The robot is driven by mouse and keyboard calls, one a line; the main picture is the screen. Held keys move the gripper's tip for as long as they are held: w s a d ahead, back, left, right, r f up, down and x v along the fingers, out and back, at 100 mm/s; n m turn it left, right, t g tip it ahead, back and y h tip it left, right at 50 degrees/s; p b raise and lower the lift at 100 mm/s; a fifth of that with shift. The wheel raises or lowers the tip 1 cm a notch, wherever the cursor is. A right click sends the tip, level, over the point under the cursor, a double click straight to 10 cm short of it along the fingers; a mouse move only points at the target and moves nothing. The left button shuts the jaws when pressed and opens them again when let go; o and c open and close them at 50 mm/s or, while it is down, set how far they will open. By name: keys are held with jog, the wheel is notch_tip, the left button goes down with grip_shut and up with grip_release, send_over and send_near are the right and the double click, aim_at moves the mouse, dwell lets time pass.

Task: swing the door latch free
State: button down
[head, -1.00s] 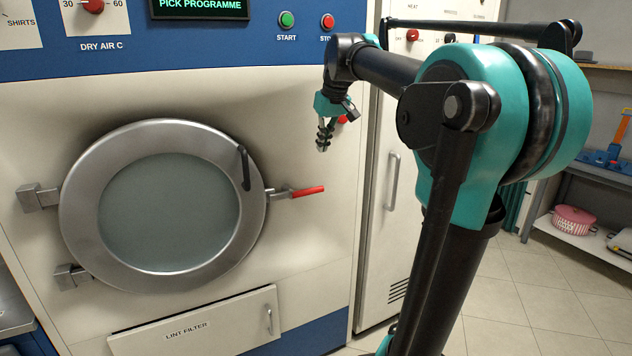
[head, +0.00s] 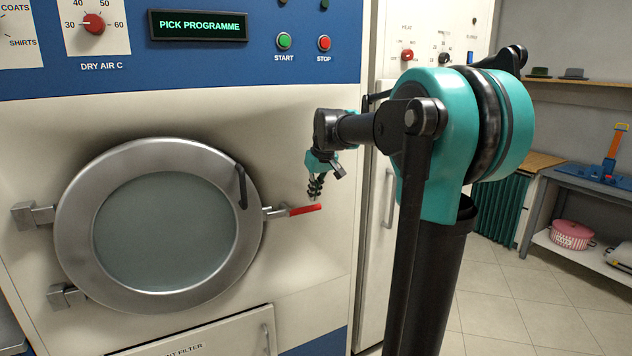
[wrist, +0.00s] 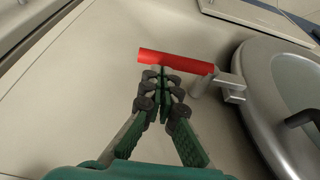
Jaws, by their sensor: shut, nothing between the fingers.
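The door latch is a bar with a red handle (head: 305,209) at the right edge of the round machine door (head: 70,215). The handle sticks out to the right, nearly level, and the door lies flat against the machine front. My gripper (head: 314,196) is just above the handle's outer part in the head view. In the wrist view the red handle (wrist: 175,62) lies across, right at the tips of my gripper (wrist: 164,72). The fingers are shut and empty. I cannot tell whether the tips touch the handle. The latch bracket (wrist: 230,86) joins it to the door side.
A black curved door grip (head: 241,186) stands out on the door ring. Hinges (head: 35,215) are on the door's left. The lint filter flap (head: 235,330) is below. A tall white cabinet (head: 370,290) stands right of the machine. Floor is clear at right.

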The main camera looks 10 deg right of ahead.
jog(key=shift+x, duration=1)
